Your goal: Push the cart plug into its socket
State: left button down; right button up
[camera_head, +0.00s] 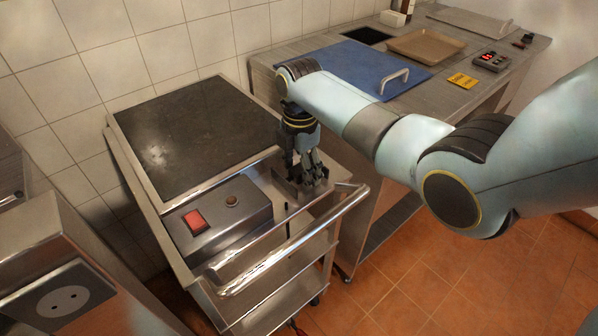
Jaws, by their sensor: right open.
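The socket (63,298) is a dark plate with a round pale two-hole face on the side of a steel cabinet at the lower left. The steel cart (270,262) stands in the middle, with a dark flat top plate (196,136) and a front handle bar. My right gripper (310,188) points down over the cart's right front corner, at a small grey holder-like piece. Its fingers are open around or just above that piece. The cart plug is not clearly seen; the fingers may hide it. A thin black piece, possibly cord, shows just in front. My left gripper is out of view.
A grey box with a red switch (195,221) sits on the cart beside my right gripper. Behind, a counter carries a blue board (345,62) with a handle, a brown tray (426,46) and a yellow card (462,81). Orange floor lies open at the right front.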

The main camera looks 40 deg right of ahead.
aim_at(299, 168)
jog(key=shift+c, duration=0.3)
jog(key=c, duration=1.1)
jog(key=shift+r, duration=0.1)
jog(key=shift+r, duration=0.45)
notch_tip(299, 168, up, 3)
jog(key=shift+w+f, duration=0.1)
jog(key=shift+f, duration=0.05)
jog(key=s+d+r, duration=0.7)
jog(key=d, duration=0.2)
jog(key=shift+s+r, duration=0.15)
jog(key=shift+s, duration=0.05)
